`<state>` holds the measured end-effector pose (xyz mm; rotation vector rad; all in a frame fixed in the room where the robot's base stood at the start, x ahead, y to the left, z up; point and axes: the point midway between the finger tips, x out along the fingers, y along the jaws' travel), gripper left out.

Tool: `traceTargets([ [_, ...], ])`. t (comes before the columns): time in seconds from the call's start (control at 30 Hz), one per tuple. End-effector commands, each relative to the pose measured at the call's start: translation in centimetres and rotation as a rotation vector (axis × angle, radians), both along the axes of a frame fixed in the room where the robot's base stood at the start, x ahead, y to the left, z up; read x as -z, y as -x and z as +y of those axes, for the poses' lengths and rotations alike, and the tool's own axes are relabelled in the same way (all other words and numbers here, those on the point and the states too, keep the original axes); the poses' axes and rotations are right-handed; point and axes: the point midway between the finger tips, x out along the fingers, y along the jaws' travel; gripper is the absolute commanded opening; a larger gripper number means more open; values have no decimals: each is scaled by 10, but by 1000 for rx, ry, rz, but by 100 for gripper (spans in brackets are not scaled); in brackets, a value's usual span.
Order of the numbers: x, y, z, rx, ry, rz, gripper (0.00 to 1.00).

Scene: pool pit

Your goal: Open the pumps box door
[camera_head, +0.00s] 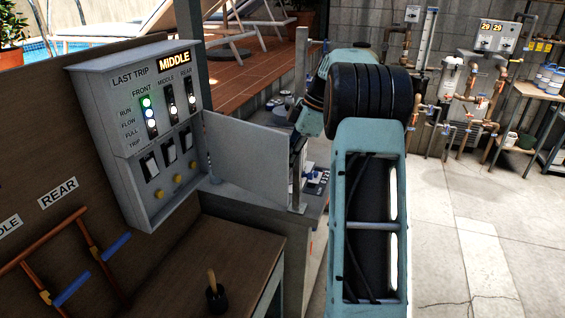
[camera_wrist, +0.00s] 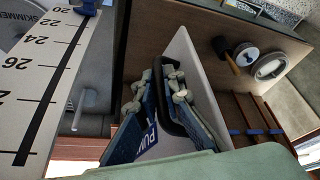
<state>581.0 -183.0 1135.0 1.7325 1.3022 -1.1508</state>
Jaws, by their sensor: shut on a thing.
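In the wrist view the white door (camera_wrist: 182,48) has a partly hidden "PUM" label and a black handle (camera_wrist: 185,122). My gripper (camera_wrist: 160,88) is shut on the handle, one finger on each side. In the head view the gripper is mostly hidden behind the door and my arm.
A wooden bench (camera_head: 235,240) with a dark, wooden-handled tool (camera_head: 215,290) lies in front of the box. Copper pipes (camera_head: 60,255) with blue valve levers are at left. Open floor (camera_head: 465,225) lies at right.

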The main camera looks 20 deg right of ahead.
Motion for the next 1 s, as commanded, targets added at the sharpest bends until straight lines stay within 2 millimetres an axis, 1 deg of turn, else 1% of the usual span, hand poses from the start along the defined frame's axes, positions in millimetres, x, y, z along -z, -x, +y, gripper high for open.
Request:
traceTargets([
  [0.17,-1,-3,-1,1,0,-3,0],
  [0.57,-1,-4,-1,0,-1,-4,0],
  [0.6,-1,-4,-1,0,-1,-4,12],
  [0.63,-1,-4,-1,0,0,-3,16],
  [0.9,-1,-3,-2,0,-1,-1,16],
  [1.0,-5,-3,-4,1,1,-3,16],
])
